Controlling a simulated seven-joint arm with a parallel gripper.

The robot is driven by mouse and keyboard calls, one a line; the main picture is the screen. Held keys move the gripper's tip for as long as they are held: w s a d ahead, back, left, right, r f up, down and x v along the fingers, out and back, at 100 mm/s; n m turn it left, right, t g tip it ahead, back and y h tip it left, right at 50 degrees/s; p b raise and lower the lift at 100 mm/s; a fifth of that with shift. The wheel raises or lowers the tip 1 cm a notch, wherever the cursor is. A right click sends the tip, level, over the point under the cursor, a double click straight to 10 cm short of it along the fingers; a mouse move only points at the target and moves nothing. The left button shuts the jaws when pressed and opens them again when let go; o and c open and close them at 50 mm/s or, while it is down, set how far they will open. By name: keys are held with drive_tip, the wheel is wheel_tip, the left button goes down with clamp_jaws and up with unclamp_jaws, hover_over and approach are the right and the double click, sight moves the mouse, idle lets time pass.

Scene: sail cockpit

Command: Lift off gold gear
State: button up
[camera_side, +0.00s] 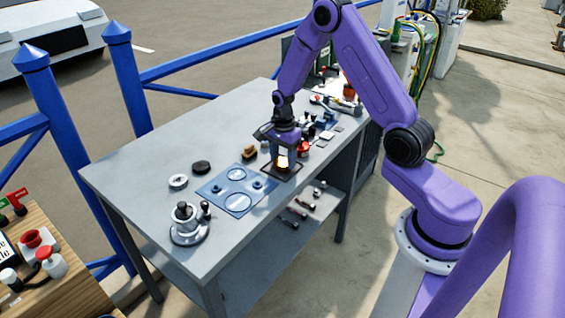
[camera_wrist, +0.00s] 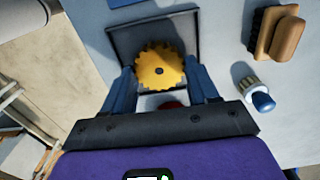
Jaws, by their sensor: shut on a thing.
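The gold gear (camera_wrist: 160,68) is a toothed disc with a dark centre hole, seen between my fingers in the wrist view. My gripper (camera_wrist: 165,82) has its two blue fingers closed on the gear from either side. A dark square tray (camera_wrist: 122,38) lies below and around the gear. In the side view my gripper (camera_side: 283,165) points down over the same dark tray (camera_side: 270,172), and the gear shows only as a small bright patch (camera_side: 283,161). I cannot tell whether the gear touches the tray.
A blue mat (camera_side: 215,190) with round marks lies left of the tray. A wooden-backed brush (camera_wrist: 285,38) and a small blue-capped part (camera_wrist: 262,100) are close by. Several small items stand behind the gripper. A grey pot-like fixture (camera_side: 188,225) stands near the table's front corner.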

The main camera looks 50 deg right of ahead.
drive_tip(key=shift+r, duration=0.1)
drive_tip(key=shift+r, duration=0.6)
drive_tip(key=s+a+r, duration=0.3)
drive_tip(key=s+r, duration=0.8)
drive_tip(key=s, duration=0.2)
drive_tip(key=shift+s+a+r, duration=0.25)
drive_tip(key=shift+s+r, duration=0.05)
drive_tip(key=shift+r, duration=0.2)
drive_tip(key=shift+r, duration=0.8)
